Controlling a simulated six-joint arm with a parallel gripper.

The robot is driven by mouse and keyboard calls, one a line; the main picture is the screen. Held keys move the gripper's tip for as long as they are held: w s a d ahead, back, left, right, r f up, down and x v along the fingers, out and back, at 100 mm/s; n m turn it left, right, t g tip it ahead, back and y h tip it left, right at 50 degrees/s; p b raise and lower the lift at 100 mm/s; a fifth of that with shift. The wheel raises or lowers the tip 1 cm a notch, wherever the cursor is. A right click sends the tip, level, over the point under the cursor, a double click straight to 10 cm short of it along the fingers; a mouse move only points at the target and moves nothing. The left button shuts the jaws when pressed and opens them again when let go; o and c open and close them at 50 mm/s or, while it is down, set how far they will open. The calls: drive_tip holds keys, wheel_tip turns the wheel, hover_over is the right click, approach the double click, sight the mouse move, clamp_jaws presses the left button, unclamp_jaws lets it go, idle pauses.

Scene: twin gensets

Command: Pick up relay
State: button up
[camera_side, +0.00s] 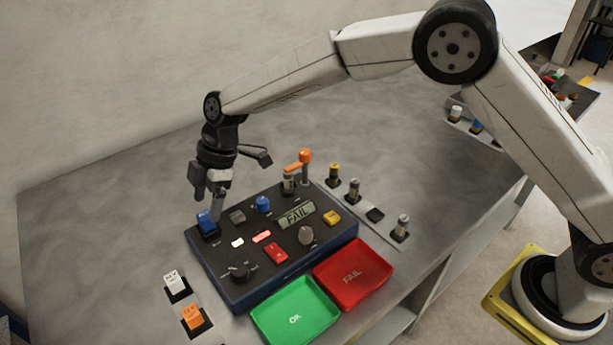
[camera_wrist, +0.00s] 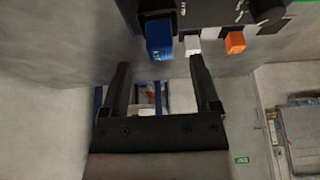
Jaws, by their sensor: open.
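A blue relay (camera_side: 207,221) sits upright in a black socket at the back left corner of the dark test panel (camera_side: 228,285). It also shows in the wrist view (camera_wrist: 159,38), just beyond the fingertips. My gripper (camera_side: 209,203) is open and empty, pointing down close above the blue relay; whether a finger touches it is unclear. In the wrist view my gripper (camera_wrist: 160,65) has its two fingers apart, with the blue relay near the middle of the gap. A white relay (camera_side: 171,281) and an orange relay (camera_side: 192,316) stand in black sockets left of the panel.
The panel carries knobs, a blue button (camera_side: 263,204) and a display (camera_side: 296,215) reading FAIL. A green OK tray (camera_side: 270,328) and a red FAIL tray (camera_side: 352,273) lie in front. A row of cylindrical parts (camera_side: 354,188) stands behind right. The table's left is clear.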

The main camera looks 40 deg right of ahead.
sight(205, 215)
drive_tip(key=shift+x, duration=2)
clamp_jaws()
